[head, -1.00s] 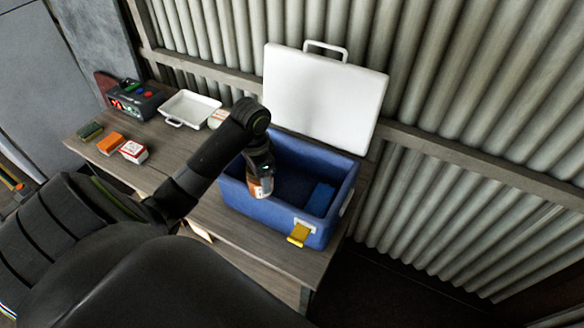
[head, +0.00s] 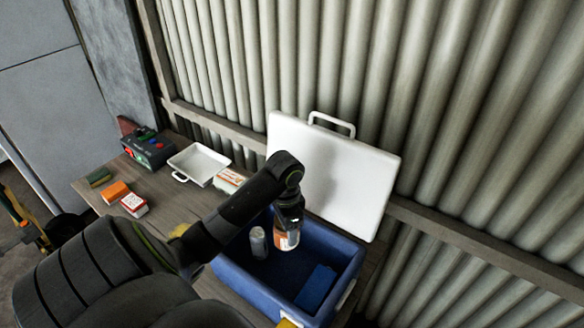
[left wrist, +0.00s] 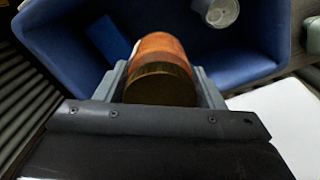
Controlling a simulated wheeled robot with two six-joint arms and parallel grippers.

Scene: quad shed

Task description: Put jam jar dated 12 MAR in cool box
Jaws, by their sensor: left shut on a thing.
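My left gripper (head: 288,212) is shut on a jar (head: 286,240) with orange-brown contents and a pale label. In the left wrist view the jar (left wrist: 160,62) sits between the two grey fingers, its dark lid toward the camera. Its date cannot be read. The jar hangs over the open blue cool box (head: 232,282), whose white lid (head: 335,170) stands up behind it. Inside the box are a grey-white cylinder (head: 258,242) and a blue block (head: 316,288). The left wrist view also shows the box's wall (left wrist: 250,62). My right gripper is not in view.
A white tray (head: 199,163), a small box with a pale label (head: 229,180), a dark device (head: 149,149) and small orange (head: 115,192), red-and-white (head: 134,204) and green (head: 99,177) boxes stand on the wooden bench (head: 170,207). A corrugated wall rises behind.

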